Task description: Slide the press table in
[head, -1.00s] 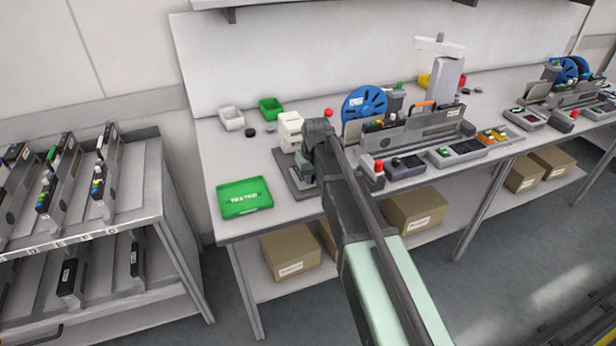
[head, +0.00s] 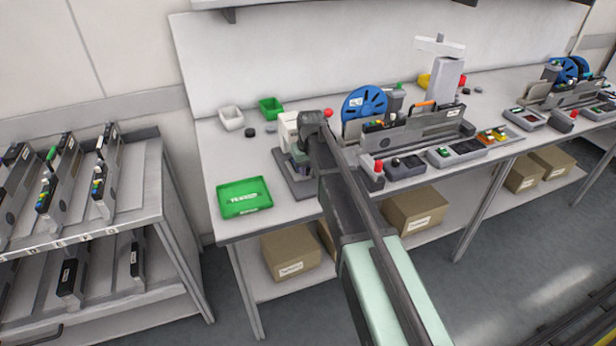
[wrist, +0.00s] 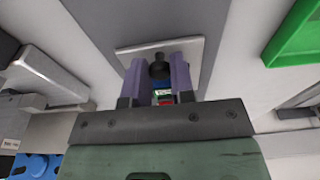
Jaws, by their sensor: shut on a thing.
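The press is a white and dark unit (head: 288,128) on a dark base (head: 290,184) near the left end of the bench. In the wrist view, the press table (wrist: 127,54) is a light, flat plate with a black knob (wrist: 159,68) standing on it. My gripper (wrist: 158,76) has its two purple fingers shut on the knob, one on each side. Small blue and red parts show between the fingers, partly hidden. In the head view, my arm covers the fingers and most of the press table.
A green tray (head: 244,197) lies left of the press at the front of the bench (head: 225,150). A white bin (head: 231,118) and a green bin (head: 270,108) stand behind. A grey fixture (head: 425,128) with a blue reel (head: 366,104) and control boxes stands to the right.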

